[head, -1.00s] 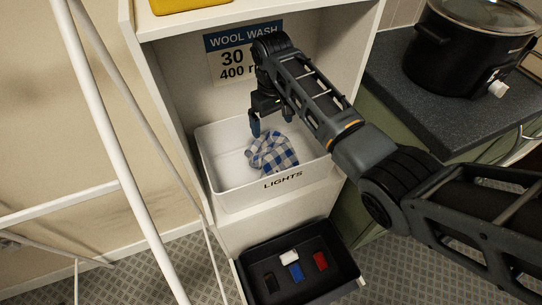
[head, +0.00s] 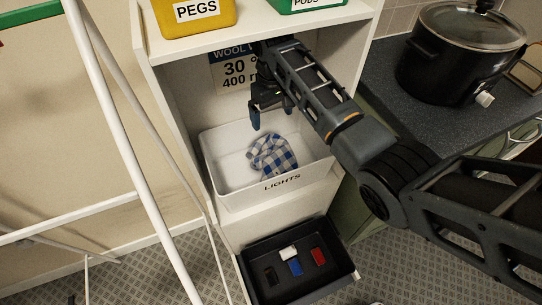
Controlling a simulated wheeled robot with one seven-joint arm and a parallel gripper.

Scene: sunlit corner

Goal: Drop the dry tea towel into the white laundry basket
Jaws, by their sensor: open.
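The blue and white checked tea towel (head: 270,156) lies crumpled inside the white basket (head: 224,196), whose front reads LIGHTS. The basket stands on a shelf of the white unit. My gripper (head: 270,120) is open and empty above the basket, apart from the towel. Its blue fingertips point down; my arm comes in from the right and hides part of the shelf behind it.
A black tray (head: 258,293) with several small coloured blocks sits below. A yellow PEGS tub (head: 196,18) and a green PODS tub (head: 310,3) stand on top. A white rack (head: 120,150) is at left, a slow cooker (head: 440,60) on the counter at right.

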